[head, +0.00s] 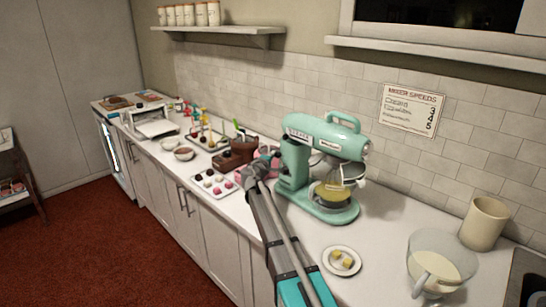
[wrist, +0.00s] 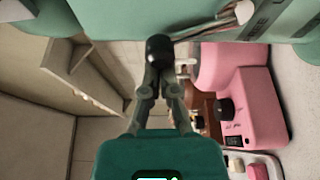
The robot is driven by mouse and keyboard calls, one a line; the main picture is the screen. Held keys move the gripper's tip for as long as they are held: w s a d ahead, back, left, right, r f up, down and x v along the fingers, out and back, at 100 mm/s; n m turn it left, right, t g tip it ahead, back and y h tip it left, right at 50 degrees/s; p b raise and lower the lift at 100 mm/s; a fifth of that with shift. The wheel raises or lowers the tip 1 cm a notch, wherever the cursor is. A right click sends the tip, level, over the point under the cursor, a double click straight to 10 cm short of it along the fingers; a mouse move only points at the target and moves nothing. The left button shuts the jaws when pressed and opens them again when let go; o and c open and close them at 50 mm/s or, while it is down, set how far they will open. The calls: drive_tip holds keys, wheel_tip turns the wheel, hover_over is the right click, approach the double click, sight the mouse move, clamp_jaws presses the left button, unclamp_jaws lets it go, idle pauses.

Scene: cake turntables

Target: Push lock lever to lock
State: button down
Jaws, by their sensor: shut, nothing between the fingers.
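The teal stand mixer (head: 325,165) stands upright on the counter against the tiled wall, a bowl with yellow contents under its head. Its teal body (wrist: 100,18) spans the top of the wrist view. A round black knob (wrist: 158,48), apparently the end of the lock lever, shows in front of the mixer body, right at my fingertips. My gripper (wrist: 157,82) is shut and empty, its tips touching or nearly touching the knob. In the head view my gripper (head: 260,165) is beside the mixer's left side; the lever is not discernible there.
A pink appliance (wrist: 240,100) with a black knob is close to the right in the wrist view. A tray of sweets (head: 213,183) and a brown box (head: 235,155) lie left of the mixer. A small plate (head: 341,261) and a glass jug (head: 440,265) stand to the right.

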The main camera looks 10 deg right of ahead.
drive_tip(key=shift+s+r+m, duration=0.1)
drive_tip(key=shift+m, duration=0.2)
idle(0.5)
